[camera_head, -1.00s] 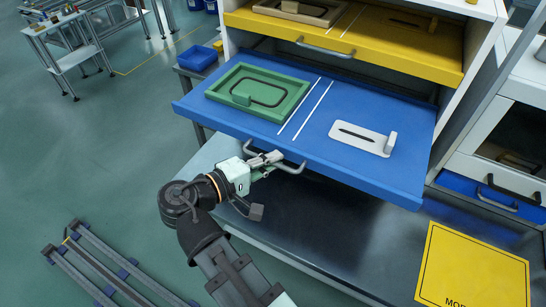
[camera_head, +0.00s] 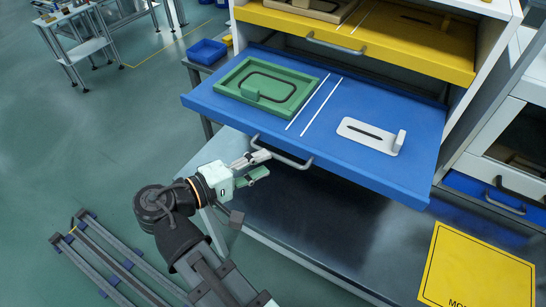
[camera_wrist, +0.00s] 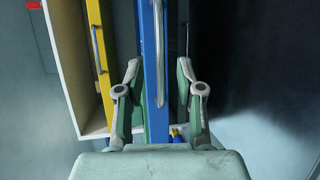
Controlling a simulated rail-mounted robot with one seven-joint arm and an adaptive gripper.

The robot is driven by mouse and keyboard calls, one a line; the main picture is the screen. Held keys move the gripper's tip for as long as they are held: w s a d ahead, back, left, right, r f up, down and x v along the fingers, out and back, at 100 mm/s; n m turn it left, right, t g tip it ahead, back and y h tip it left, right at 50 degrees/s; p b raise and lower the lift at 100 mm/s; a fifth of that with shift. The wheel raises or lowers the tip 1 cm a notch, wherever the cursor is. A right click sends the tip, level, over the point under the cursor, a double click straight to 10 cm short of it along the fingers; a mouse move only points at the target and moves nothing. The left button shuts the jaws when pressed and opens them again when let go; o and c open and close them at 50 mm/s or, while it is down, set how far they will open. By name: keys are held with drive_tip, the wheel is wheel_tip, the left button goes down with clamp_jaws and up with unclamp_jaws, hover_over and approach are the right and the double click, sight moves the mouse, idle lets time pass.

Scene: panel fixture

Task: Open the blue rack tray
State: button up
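The blue rack tray (camera_head: 330,100) is pulled well out of the rack, below the yellow tray. It carries a green framed block (camera_head: 268,88) and a grey slotted plate (camera_head: 370,135). Its metal handle (camera_head: 290,161) is on the front face. My gripper (camera_head: 266,164) is open, just in front of the left end of the handle and apparently not holding it. In the wrist view the blue tray front (camera_wrist: 154,100) and the handle (camera_wrist: 160,60) run between the spread fingers. Any contact with the handle cannot be told.
The yellow tray (camera_head: 390,38) sits above with its own handle. A dark bench top (camera_head: 300,225) lies under the blue tray.

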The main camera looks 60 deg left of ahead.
drive_tip(key=s+r, duration=0.1)
drive_tip(key=s, duration=0.5)
drive_tip(key=shift+s+d+r, duration=0.15)
drive_tip(key=shift+s+d, duration=0.05)
